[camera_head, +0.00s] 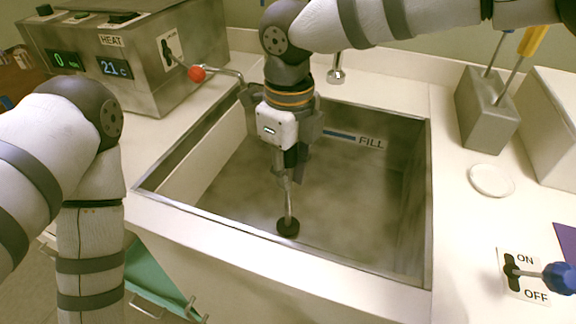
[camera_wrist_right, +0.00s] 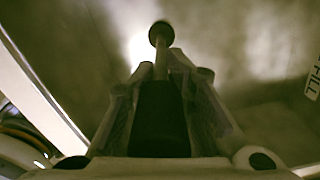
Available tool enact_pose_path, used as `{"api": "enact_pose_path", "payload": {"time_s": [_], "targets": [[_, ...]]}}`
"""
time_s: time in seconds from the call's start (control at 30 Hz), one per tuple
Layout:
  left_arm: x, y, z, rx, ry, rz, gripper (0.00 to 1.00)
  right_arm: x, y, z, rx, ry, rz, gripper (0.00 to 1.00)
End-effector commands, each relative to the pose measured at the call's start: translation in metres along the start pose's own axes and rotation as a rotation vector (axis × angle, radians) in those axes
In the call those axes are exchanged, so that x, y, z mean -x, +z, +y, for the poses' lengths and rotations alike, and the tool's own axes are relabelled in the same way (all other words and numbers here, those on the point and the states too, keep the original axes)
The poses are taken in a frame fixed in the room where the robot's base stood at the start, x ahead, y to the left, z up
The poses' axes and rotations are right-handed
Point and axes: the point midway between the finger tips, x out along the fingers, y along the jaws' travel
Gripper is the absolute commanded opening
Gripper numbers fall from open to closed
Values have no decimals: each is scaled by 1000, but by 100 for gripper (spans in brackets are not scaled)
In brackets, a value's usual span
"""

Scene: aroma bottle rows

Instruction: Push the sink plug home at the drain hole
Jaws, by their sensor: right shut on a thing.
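The sink plug (camera_head: 288,228) is a round black stopper on a thin metal stem. My right gripper (camera_head: 288,168) is shut on the stem, pointing down inside the sink (camera_head: 310,273). The stopper hangs below the fingers, over the grey sink floor. In the right wrist view, the plug (camera_wrist_right: 161,34) shows beyond the fingertips of the right gripper (camera_wrist_right: 165,82). I see no drain hole; the stopper may cover it. I cannot tell whether the stopper touches the floor. My left arm is at the left, with its gripper out of view.
A metal heater box (camera_head: 125,58) stands back left, with a red-knobbed lever (camera_head: 197,74) near the sink. A faucet (camera_head: 336,76) is at the back rim. Right of the sink are a tool holder (camera_head: 487,112), a white dish (camera_head: 491,180) and a blue-handled switch (camera_head: 558,277).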

Motion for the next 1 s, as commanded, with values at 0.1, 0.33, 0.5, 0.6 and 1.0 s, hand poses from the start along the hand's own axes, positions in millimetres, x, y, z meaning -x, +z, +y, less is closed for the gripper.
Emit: {"api": "enact_pose_path", "payload": {"time_s": [0.1, 0.33, 0.5, 0.6, 1.0], "targets": [[0, 0, 0, 0, 0, -1, 40, -3, 0, 0, 0, 0, 0, 0], [0, 0, 0, 0, 0, -1, 40, -4, 0, 0, 0, 0, -1, 46], [0, 0, 0, 0, 0, -1, 40, -4, 0, 0, 0, 0, -1, 46], [0, 0, 0, 0, 0, -1, 40, -3, 0, 0, 0, 0, -1, 46], [0, 0, 0, 0, 0, -1, 40, 88, 1, 0, -1, -2, -5, 46]]}}
